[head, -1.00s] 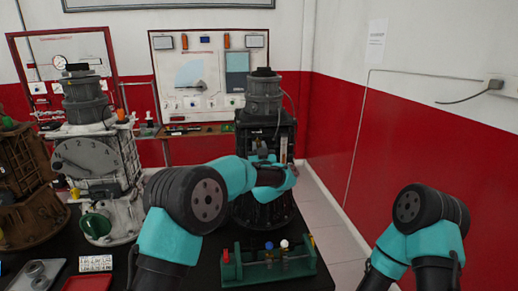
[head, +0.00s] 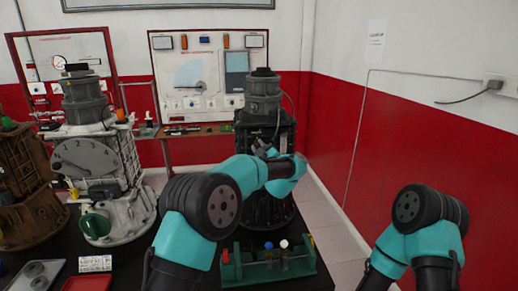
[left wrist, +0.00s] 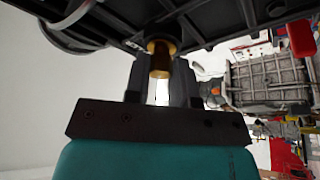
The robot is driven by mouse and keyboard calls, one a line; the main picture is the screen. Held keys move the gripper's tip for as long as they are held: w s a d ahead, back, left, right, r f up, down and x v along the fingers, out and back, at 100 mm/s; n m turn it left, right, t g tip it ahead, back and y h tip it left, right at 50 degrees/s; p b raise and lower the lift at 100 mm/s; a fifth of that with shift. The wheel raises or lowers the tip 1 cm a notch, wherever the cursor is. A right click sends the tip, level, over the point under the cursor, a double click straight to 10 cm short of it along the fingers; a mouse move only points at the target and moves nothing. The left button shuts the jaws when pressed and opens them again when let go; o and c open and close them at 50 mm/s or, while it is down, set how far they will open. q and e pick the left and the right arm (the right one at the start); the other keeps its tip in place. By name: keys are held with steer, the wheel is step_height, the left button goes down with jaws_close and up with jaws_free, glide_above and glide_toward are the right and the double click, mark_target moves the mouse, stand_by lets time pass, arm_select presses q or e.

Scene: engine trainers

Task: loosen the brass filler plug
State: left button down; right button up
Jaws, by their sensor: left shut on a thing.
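The dark engine trainer (head: 272,205) stands upright at the middle of the table, a grey ribbed cylinder on top. My left gripper (head: 263,150) is up against its front, partly covered by my own wrist. In the left wrist view the brass filler plug (left wrist: 160,58) sticks out of the dark ribbed housing (left wrist: 205,22). My left gripper's fingers (left wrist: 161,78) stand on either side of the plug and are shut on it. The plug cannot be made out in the head view. My right arm shows at the lower right, its gripper out of the picture.
A green rack (head: 268,262) with small coloured-topped pieces stands in front of the engine. A grey trainer with a dial (head: 86,158) and a brown one (head: 22,195) stand at the left. A red tray (head: 88,284) lies at the front left.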

arm_select(q)
steer(key=n+g, duration=0.1)
steer(key=n, duration=0.2)
steer(key=n+g+y, duration=0.1)
steer(key=n, duration=0.2)
steer(key=shift+r+n, duration=0.1)
steer(key=shift+n, duration=0.3)
steer(key=n+g, duration=0.2)
steer(key=n, duration=0.2)
steer(key=shift+n, duration=0.3)
steer(key=c, duration=1)
jaws_free()
steer(key=shift+o, duration=0.2)
steer(key=shift+d, duration=0.1)
steer(key=v, duration=1.7)
steer(key=shift+r, duration=0.25)
